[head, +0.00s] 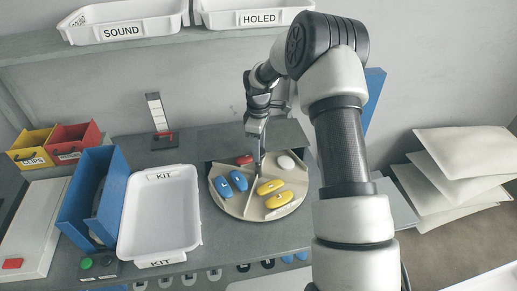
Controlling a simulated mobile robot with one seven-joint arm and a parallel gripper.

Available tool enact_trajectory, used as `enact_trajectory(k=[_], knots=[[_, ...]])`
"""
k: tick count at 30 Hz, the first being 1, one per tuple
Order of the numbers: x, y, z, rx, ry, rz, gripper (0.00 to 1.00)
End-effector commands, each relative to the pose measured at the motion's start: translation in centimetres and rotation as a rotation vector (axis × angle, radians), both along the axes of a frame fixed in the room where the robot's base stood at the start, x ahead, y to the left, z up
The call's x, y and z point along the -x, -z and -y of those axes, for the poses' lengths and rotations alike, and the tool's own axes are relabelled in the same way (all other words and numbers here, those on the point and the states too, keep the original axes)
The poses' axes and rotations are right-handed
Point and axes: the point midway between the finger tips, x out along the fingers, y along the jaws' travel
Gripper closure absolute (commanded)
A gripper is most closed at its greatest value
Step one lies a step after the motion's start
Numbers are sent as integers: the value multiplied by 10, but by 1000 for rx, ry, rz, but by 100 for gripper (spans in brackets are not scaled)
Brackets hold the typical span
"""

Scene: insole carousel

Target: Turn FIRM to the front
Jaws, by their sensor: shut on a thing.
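The round grey carousel (243,206) sits on the bench, split by dividers into sections. It holds a red piece (245,160) at the back left, a white piece (285,162) at the back right, two blue pieces (238,181) at the left, and two yellow pieces (279,200) at the front right. I cannot read a FIRM label on any section. My gripper (257,160) points down over the carousel near its middle and is shut on a part of it there. The held part is thin and mostly hidden by the fingers.
A white KIT tray (161,255) and a blue holder (112,205) stand left of the carousel. Yellow (31,149) and red (72,143) bins are further left. SOUND (124,31) and HOLED (258,19) trays sit on the shelf above. White sheets (463,152) are stacked at right.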

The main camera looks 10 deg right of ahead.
Motion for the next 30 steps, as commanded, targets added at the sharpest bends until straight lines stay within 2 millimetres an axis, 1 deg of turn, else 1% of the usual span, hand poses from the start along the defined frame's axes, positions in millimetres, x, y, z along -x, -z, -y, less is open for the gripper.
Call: enact_trajectory(k=[30], knots=[[-1,-1,0,0,-508,2,100]])
